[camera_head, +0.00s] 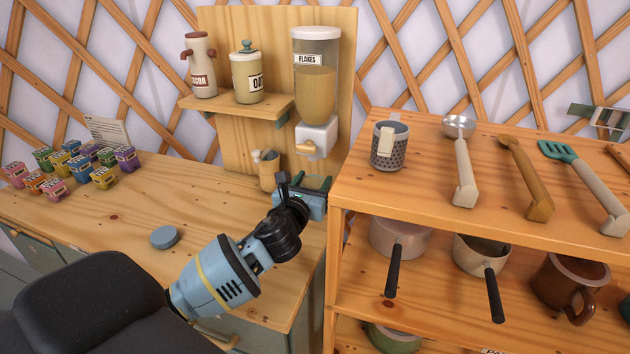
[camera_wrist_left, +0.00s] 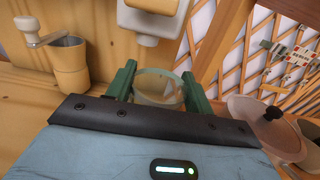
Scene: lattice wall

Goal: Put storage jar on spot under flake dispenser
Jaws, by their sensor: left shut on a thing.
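The flake dispenser (camera_head: 316,80), a clear container labelled FLAKES with a white outlet, hangs on the wooden back panel. Its white underside (camera_wrist_left: 152,22) shows at the top of the left wrist view. My left gripper (camera_head: 308,190) is below the outlet at the counter's right end. It is shut on the storage jar, a clear, open-topped jar (camera_wrist_left: 158,88) between its two green fingers. In the head view the gripper hides most of the jar (camera_head: 317,182). The jar looks upright; I cannot tell whether it touches the counter. The spot is hidden. My right gripper is out of view.
A cup with a grinder handle (camera_head: 268,170) stands just left of the gripper. A round blue-grey disc (camera_head: 165,237) lies on the counter. Small colourful boxes (camera_head: 85,165) are at the left. The shelf unit (camera_head: 400,210) with utensils and pans borders the right side closely.

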